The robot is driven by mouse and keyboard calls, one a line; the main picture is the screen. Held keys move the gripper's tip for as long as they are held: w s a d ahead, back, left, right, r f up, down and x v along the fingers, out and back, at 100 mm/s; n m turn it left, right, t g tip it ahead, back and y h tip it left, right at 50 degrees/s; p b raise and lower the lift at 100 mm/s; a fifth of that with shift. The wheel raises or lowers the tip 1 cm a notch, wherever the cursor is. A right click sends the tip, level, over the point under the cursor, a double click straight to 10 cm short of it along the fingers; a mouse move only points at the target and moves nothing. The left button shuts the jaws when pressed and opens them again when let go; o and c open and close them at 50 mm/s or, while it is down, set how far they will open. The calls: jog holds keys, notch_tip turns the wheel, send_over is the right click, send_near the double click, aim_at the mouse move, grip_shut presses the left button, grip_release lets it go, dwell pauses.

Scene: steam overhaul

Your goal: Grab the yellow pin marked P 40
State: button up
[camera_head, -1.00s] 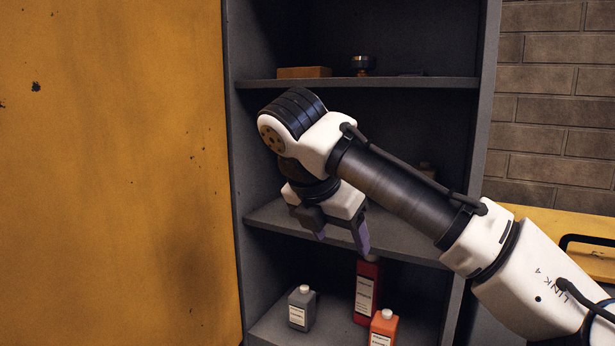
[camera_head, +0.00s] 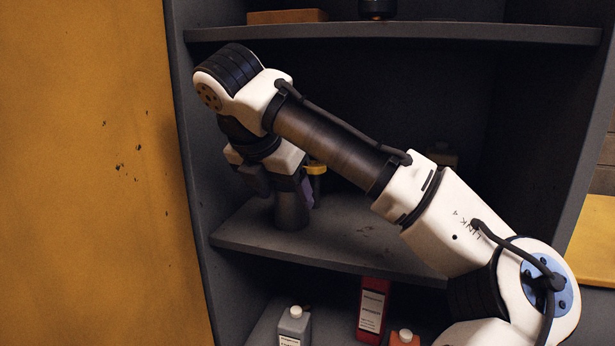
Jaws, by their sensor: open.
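A small yellow-topped item (camera_head: 316,169) shows on the middle shelf, just right of my gripper and partly hidden by it. It may be the yellow pin; its lower part is dark and no P 40 mark can be read. My gripper (camera_head: 284,196) is open and points down over the left part of the middle shelf. A dark grey upright cylinder (camera_head: 291,212) stands on the shelf at the fingers, its top hidden by them. I cannot tell whether the fingers touch it.
The middle shelf (camera_head: 350,240) is mostly bare at the front. A faint small item (camera_head: 443,156) stands behind my arm. Below are a grey bottle (camera_head: 294,326), a red bottle (camera_head: 372,308) and an orange bottle (camera_head: 404,338). An orange-brown block (camera_head: 287,16) lies on the upper shelf.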

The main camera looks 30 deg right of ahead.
aim_at(315, 178)
jog(key=w+d, duration=0.1)
jog(key=d, duration=0.1)
jog(key=w+d, duration=0.1)
jog(key=d, duration=0.1)
jog(key=w+d, duration=0.2)
jog(key=d, duration=0.2)
jog(key=w+d+f, duration=0.1)
jog(key=d, duration=0.1)
jog(key=shift+w+f, duration=0.3)
jog(key=shift+f, duration=0.05)
jog(key=shift+w+d+f, duration=0.15)
jog(key=shift+d+f, duration=0.05)
jog(key=shift+f, duration=0.3)
jog(key=c, duration=1.4)
jog(key=shift+c, duration=0.2)
jog(key=shift+w+a+r, duration=0.1)
jog(key=shift+a+r, duration=0.05)
jog(key=shift+r, duration=0.15)
